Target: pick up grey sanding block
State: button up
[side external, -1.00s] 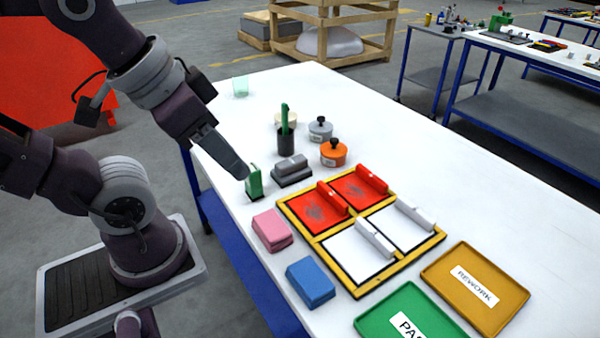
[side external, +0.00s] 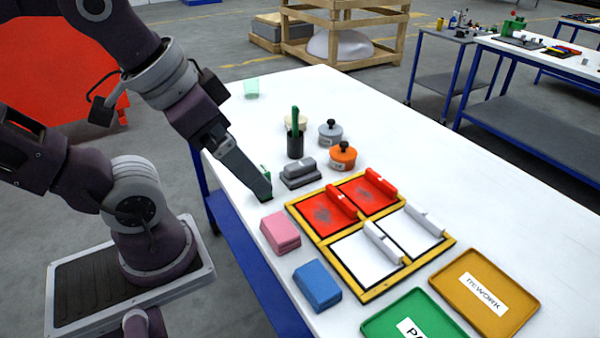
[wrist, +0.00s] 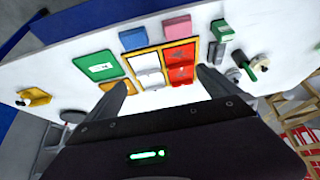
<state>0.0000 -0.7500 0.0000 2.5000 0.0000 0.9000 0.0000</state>
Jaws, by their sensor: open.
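The grey sanding block (side external: 300,170) sits on a darker grey base on the white table, left of the orange lidded pot in the side view. In the wrist view the grey sanding block (wrist: 216,53) shows beside the right finger, partly hidden. My gripper (side external: 264,190) is above the table's near edge, to the left of the block and apart from it. It partly covers a green block (side external: 265,171). In the wrist view my gripper (wrist: 162,77) has its fingers wide apart with nothing held between them.
A black cup (side external: 295,146) with a green tool, a grey lidded pot (side external: 330,134) and an orange pot (side external: 343,157) stand close behind the block. A yellow-framed panel tray (side external: 322,238), pink block (side external: 280,233) and blue block (side external: 317,286) lie nearer.

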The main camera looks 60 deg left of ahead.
jog(key=shift+w, duration=0.1)
jog(key=n+g, duration=0.6)
jog(key=n, duration=1.2)
send_over(301, 163)
jog(key=f, duration=1.8)
jog(key=shift+s+d+f, duration=0.15)
jog(key=shift+s+f, duration=0.05)
notch_tip(301, 163, down, 7)
jog(key=shift+w, duration=0.15)
jog(key=c, duration=1.2)
notch_tip(301, 163, up, 10)
jog(key=shift+r, duration=0.1)
